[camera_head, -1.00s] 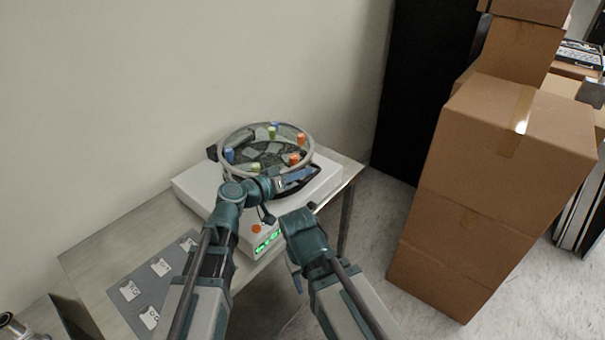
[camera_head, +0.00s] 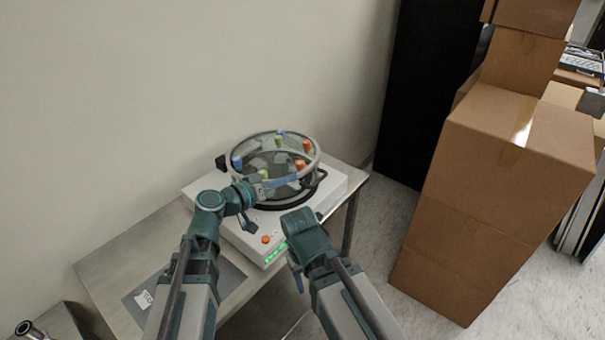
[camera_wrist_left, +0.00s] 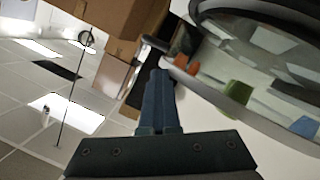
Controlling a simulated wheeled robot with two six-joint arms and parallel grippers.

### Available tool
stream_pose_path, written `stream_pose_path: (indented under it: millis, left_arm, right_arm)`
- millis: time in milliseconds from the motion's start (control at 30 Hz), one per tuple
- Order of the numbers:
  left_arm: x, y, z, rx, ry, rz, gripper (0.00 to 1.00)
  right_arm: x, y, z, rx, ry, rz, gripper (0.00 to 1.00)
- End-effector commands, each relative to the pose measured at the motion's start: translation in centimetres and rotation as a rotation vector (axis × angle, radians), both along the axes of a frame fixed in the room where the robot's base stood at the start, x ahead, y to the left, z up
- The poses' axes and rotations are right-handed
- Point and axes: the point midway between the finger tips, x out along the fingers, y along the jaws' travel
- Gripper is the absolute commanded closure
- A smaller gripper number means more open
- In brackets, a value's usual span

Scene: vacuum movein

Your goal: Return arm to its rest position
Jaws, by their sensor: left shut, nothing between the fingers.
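My left arm comes in from the left in the head view. Its gripper (camera_head: 284,182) is shut and empty, at the near edge of the round clear lid (camera_head: 246,168) of the white machine (camera_head: 335,190). In the left wrist view its closed blue fingers (camera_wrist_left: 158,100) point up, with the rim and colored knobs to their right. I cannot tell if they touch the rim. My right arm (camera_head: 305,235) is bent in front of the machine. Its gripper (camera_head: 297,275) points down and is mostly hidden behind the forearm, so its jaws cannot be read.
The machine stands on a metal table (camera_head: 130,255) against a pale wall. A grey mat (camera_head: 225,281) with a white card (camera_head: 145,299) lies at front left, partly covered by my left arm. Stacked cardboard boxes (camera_head: 495,210) stand at right. Floor (camera_head: 385,215) shows between table and boxes.

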Motion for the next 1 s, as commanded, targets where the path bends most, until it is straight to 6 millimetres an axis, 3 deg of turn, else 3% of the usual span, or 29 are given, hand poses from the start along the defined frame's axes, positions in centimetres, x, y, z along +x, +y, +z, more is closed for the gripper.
stream_pose_path:
  millis: [33,233,667,1000]
  left_arm:
    - [-0.6,1.0,0.4,0.001,-0.001,0.008,1.00]
    - [-1.9,2.5,0.7,0.001,-0.001,0.001,1.00]
    - [-2.3,2.9,1.0,0.000,0.000,-0.005,1.00]
    - [-2.3,2.8,6.5,0.000,0.000,-0.005,1.00]
  right_arm:
    - [0.0,0.0,0.4,0.000,0.000,0.000,0.50]
    - [0.0,0.0,0.7,0.000,0.000,0.000,0.50]
    - [0.0,0.0,1.0,0.000,0.000,0.000,0.50]
    - [0.0,0.0,6.5,0.000,0.000,0.000,0.50]
